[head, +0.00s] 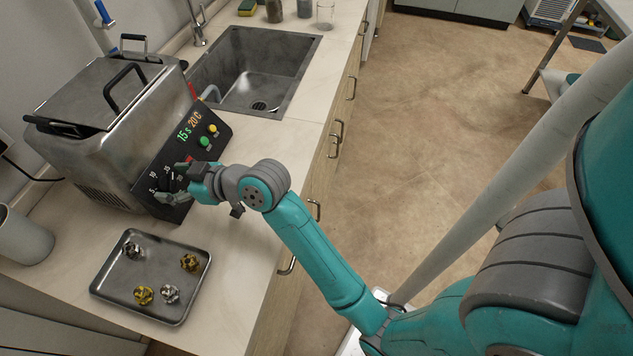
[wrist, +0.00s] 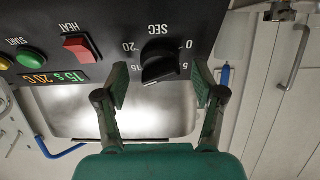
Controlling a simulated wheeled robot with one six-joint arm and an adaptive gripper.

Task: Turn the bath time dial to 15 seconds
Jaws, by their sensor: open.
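The bath time dial (wrist: 160,62) is a black knob marked SEC on the dark sloped control panel. In the wrist view it appears upside down, with numbers around it. The panel's display (wrist: 52,77) reads 15 s and 20 C, and it also shows in the head view (head: 189,129). My gripper (wrist: 160,84) is open, with one finger on each side of the dial and gaps visible between. In the head view my gripper (head: 172,183) is at the panel's lower end and partly hides the dial.
A red HEAT switch (wrist: 81,47) and a green START button (wrist: 31,58) are on the same panel. The steel bath (head: 95,105) has a handled lid. A metal tray (head: 112,288) with several small pieces lies in front, and a sink (head: 272,43) is behind.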

